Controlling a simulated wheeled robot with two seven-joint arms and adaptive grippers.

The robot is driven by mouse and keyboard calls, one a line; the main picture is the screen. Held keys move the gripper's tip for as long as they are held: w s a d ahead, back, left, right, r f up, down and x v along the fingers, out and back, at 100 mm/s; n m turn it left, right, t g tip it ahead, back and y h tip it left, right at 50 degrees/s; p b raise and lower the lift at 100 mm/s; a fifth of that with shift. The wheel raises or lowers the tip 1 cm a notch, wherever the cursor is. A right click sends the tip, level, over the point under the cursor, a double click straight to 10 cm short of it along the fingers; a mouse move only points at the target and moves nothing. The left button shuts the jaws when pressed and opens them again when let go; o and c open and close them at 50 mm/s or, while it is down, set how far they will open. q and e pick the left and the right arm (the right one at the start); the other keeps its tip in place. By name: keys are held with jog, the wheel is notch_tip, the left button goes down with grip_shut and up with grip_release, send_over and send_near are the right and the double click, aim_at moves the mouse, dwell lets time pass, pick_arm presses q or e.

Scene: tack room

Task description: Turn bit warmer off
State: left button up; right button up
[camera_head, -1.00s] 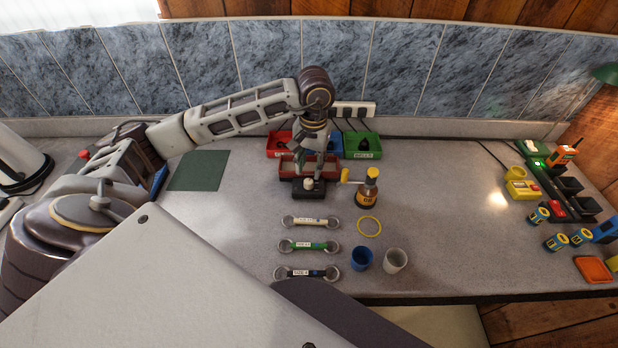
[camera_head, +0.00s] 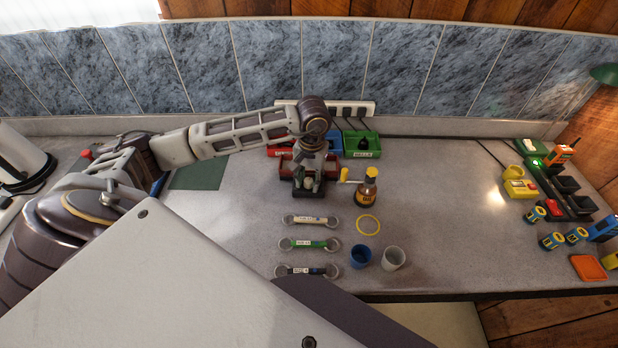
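A small black box (camera_head: 309,192) with a pale knob on its front top and a dark red tray (camera_head: 290,166) behind it stands near the middle of the counter; it looks like the bit warmer. My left arm reaches in from the left, and my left gripper (camera_head: 309,181) points down right over the knob. Its fingers come down around the knob and largely hide it. I cannot tell whether they touch or grip it. The knob's setting is not readable. My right gripper is out of view.
An amber bottle (camera_head: 368,186) with a yellow cap and a yellow-handled part stand close right of the box. Red, blue (camera_head: 330,143) and green bins (camera_head: 361,144) stand behind. Labelled bits (camera_head: 309,244) and two cups (camera_head: 393,258) lie in front. The counter's right middle is clear.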

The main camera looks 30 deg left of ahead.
pick_arm(q)
jog(key=c, duration=0.8)
jog(key=shift+o, duration=0.2)
jog(key=n+b, duration=0.3)
jog(key=b, duration=0.1)
jog(key=shift+f+n, duration=0.1)
jog(key=shift+n, duration=0.2)
grip_shut()
jog(key=shift+n+b, duration=0.95)
jog(key=shift+n, duration=0.25)
jog(key=o, duration=0.8)
grip_release()
jog(key=shift+c, duration=0.2)
